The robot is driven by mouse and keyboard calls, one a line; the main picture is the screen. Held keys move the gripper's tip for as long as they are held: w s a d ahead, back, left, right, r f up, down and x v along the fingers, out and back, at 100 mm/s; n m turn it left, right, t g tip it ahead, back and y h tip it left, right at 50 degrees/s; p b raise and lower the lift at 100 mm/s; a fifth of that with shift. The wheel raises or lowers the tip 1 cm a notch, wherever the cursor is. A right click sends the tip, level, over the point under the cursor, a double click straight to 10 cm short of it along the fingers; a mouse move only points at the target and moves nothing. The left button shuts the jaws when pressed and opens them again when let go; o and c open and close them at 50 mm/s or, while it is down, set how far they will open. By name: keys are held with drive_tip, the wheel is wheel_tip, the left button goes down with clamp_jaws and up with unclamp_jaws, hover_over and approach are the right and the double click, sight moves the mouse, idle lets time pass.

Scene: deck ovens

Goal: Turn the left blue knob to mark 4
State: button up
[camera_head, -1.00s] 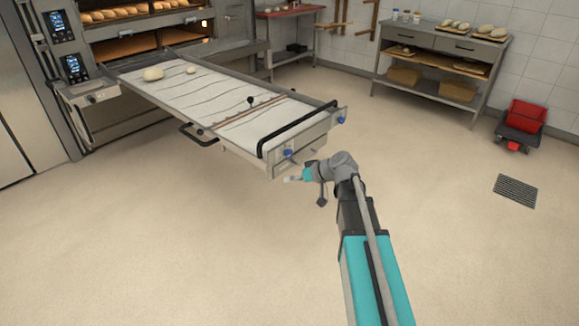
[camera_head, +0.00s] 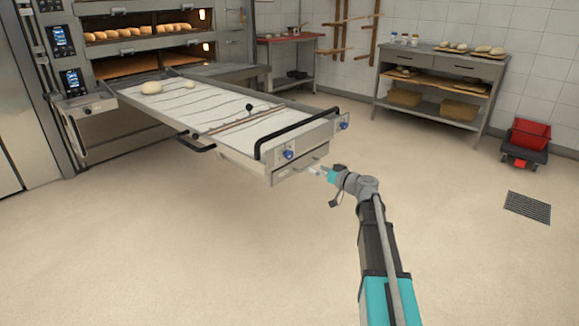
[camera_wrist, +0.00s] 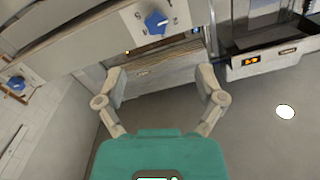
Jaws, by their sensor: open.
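The left blue knob (camera_head: 288,154) is on the front face of the long loader, near its left corner. It also shows large in the wrist view (camera_wrist: 157,20), on a pale plate with dark marks, at the top and beyond my fingertips. The marks and the pointer are too small to read surely. The right blue knob (camera_head: 343,126) is on the same face; the wrist view shows it at the left edge (camera_wrist: 16,83). My gripper (camera_head: 318,169) is just in front of the loader, right of and below the left knob. Its fingers (camera_wrist: 162,80) are spread, empty and apart from the knob.
The loader (camera_head: 225,157) extends from the deck ovens (camera_head: 136,45), with a black bar (camera_head: 295,130) across its front end and a handle (camera_head: 196,145) at its left side. Dough pieces lie on its far end. A work table (camera_head: 452,72) stands back right.

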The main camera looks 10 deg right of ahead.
sight(291, 157)
drive_tip(key=shift+w+d+f, duration=0.1)
drive_tip(key=shift+w+d, duration=0.05)
drive_tip(key=shift+d, duration=0.1)
drive_tip(key=shift+w+a, duration=0.1)
drive_tip(key=x, duration=1.3)
drive_tip(key=shift+w+a, duration=0.1)
drive_tip(key=shift+w, duration=0.2)
drive_tip(key=shift+c, duration=0.3)
drive_tip(key=c, duration=1.1)
